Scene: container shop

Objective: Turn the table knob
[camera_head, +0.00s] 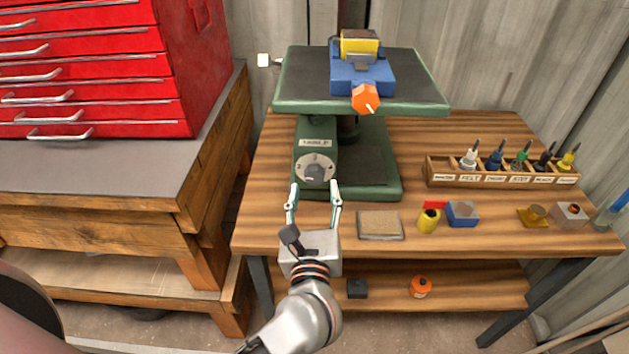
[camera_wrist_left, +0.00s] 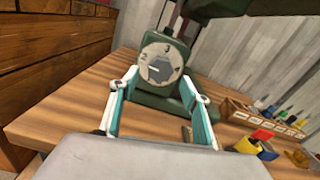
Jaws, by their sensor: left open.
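The table knob (camera_head: 314,171) is a round grey dial with numbers on the front of the green machine (camera_head: 372,183). A label plate sits above it. In the left wrist view the dial (camera_wrist_left: 161,63) faces me, with a dark grip bar across its middle. My left gripper (camera_head: 315,190) is open and empty, its two fingers pointing toward the knob. In the left wrist view the fingers (camera_wrist_left: 160,90) stand below and to either side of the dial. I cannot tell how large the gap to the knob is. My right gripper is not in view.
A blue and yellow vise (camera_head: 362,76) with an orange hexagonal knob (camera_head: 365,98) sits on the machine's green table (camera_head: 420,92). A tan pad (camera_head: 380,225), small colored parts and a wooden rack (camera_head: 470,180) of bottles lie to the right. A red drawer cabinet (camera_head: 90,70) stands left.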

